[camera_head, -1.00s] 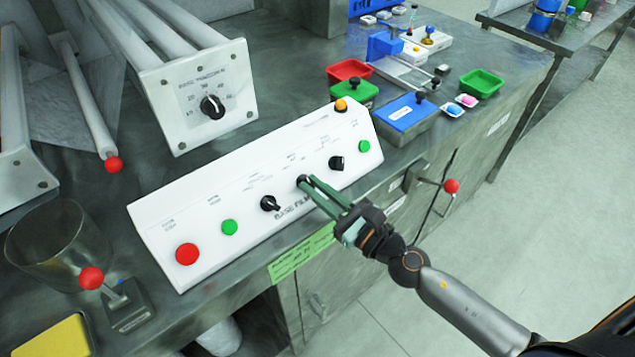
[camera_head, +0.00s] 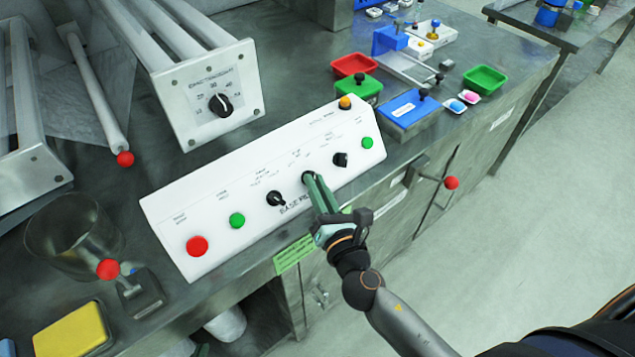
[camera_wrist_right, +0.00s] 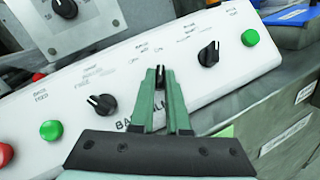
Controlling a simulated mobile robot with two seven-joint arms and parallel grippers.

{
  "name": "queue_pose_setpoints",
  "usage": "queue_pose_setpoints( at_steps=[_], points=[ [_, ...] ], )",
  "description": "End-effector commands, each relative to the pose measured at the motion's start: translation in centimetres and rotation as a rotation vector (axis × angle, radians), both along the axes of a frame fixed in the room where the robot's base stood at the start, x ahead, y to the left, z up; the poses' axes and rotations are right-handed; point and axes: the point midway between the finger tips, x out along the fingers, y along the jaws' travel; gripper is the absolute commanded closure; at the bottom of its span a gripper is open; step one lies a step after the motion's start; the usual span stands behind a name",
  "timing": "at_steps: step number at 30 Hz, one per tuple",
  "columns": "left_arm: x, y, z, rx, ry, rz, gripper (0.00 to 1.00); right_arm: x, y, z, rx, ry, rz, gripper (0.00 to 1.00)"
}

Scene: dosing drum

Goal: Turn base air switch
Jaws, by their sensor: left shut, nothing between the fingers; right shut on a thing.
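A white sloped panel (camera_head: 215,215) on the bench carries a row of knobs and buttons. Its lettering is mostly too small to read. My right gripper (camera_head: 312,180) is shut on the middle black switch knob (camera_wrist_right: 160,72), which its green fingers flank and largely hide. Another black knob (camera_head: 275,198) is to its left and a third black knob (camera_head: 340,159) to its right, both clear of the fingers. In the wrist view these two show as the left knob (camera_wrist_right: 102,104) and the right knob (camera_wrist_right: 208,54). My left gripper is not in view.
The panel also has a red button (camera_head: 197,246), a green button (camera_head: 237,220), another green button (camera_head: 367,143) and an orange one (camera_head: 346,102). A dial plate (camera_head: 215,103) stands behind. Coloured trays and a blue-lidded box (camera_head: 410,108) are at right; a clear beaker (camera_head: 65,238) is at left.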

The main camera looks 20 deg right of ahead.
Motion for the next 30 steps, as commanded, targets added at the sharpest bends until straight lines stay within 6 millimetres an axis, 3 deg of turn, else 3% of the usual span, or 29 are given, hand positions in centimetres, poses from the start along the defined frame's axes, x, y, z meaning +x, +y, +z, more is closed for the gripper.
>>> queue_pose_setpoints(
  at_steps=[15,16,23,30],
  points=[
    [0.04,-0.05,0.12,-0.001,-0.001,-0.001,1.00,-0.01,0.03,-0.03,0.018,0.006,-0.011,1.00],
    [0.06,-0.06,0.12,-0.001,-0.001,-0.001,1.00,-0.01,0.03,-0.03,0.018,0.006,-0.011,0.83],
    [0.08,-0.05,0.14,-0.001,-0.002,-0.001,1.00,-0.01,0.03,-0.01,0.016,0.005,-0.011,0.57],
    [0.10,-0.03,0.15,0.000,-0.002,0.000,1.00,0.00,0.02,0.01,0.015,0.005,-0.010,0.56]
  ],
)
